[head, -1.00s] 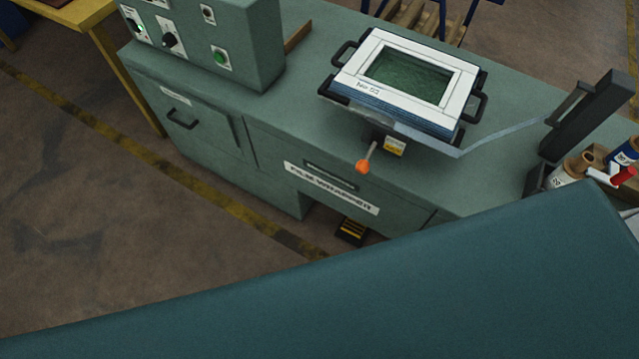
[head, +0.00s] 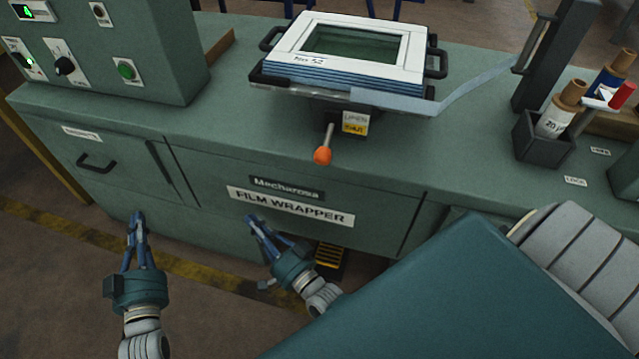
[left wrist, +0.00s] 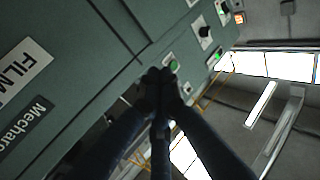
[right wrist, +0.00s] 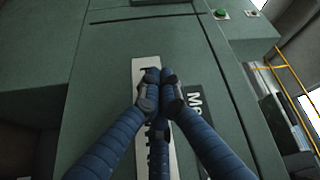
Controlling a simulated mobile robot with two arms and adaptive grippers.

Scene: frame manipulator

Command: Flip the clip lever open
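The lever (head: 328,138) is a thin metal rod with an orange knob, pointing forward and down below the frame stack on the counter's front edge. A small white and yellow label plate (head: 355,122) sits beside it. My left gripper (head: 138,214) is low in front of the cabinet at the left, fingertips together and empty. My right gripper (head: 251,219) is in front of the film wrapper sign, below and left of the lever, also empty. Its fingertips meet in the right wrist view (right wrist: 160,76). Neither gripper touches the lever.
A white-framed stack with a green window (head: 348,42) lies above the lever, with a film strip (head: 465,92) running right to a dark post (head: 555,55). A control box (head: 105,55) stands at the left. Bottles (head: 558,115) stand at the right. Space before the lever is clear.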

